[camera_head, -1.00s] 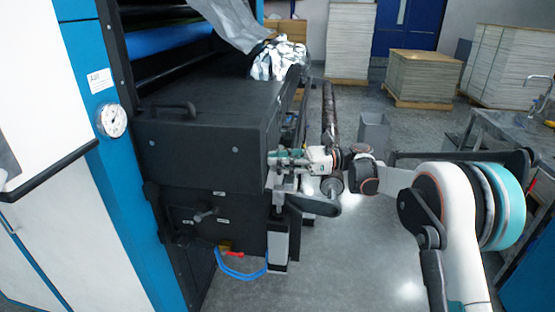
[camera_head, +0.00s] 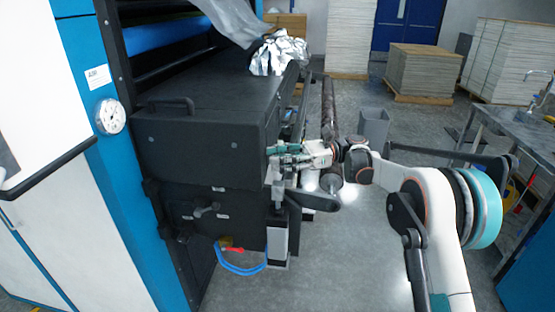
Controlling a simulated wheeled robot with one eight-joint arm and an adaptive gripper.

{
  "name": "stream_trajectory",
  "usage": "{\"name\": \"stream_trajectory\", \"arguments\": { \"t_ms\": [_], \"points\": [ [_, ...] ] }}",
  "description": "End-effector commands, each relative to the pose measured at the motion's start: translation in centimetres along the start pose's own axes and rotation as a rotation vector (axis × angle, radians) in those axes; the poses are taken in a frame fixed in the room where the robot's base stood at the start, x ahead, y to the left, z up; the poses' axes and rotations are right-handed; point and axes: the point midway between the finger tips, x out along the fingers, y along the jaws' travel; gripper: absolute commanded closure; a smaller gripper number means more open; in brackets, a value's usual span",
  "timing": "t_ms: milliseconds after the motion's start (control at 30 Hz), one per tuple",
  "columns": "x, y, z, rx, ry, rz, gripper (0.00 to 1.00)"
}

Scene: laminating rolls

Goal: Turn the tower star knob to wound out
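My gripper (camera_head: 273,157) is at the right end of the black machine housing (camera_head: 195,140), reaching in from the right. Its fingertips are at or very near a small metal fitting on top of a narrow upright post (camera_head: 277,237); contact and finger opening are too small to make out. I cannot pick out the tower star knob for certain; it may be hidden by the gripper. A dark knob with a short handle (camera_head: 205,210) shows on the lower black block, left of and below my gripper.
A dark roller (camera_head: 328,105) lies behind the gripper, with a grey bin (camera_head: 373,128) beside it. Crumpled foil (camera_head: 280,54) rests on the housing. A blue hose (camera_head: 240,270) and red valve handle (camera_head: 233,249) are below.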

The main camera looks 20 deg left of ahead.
Motion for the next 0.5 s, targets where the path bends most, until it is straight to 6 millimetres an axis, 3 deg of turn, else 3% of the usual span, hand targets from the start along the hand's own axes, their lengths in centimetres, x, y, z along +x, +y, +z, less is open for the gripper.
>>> {"name": "stream_trajectory", "arguments": {
  "t_ms": [300, 500],
  "points": [
    [-0.1, 0.0, 0.1, 0.000, -0.001, 0.001, 0.61],
    [-2.5, 0.0, 0.0, 0.000, -0.001, -0.001, 0.61]
  ]
}}
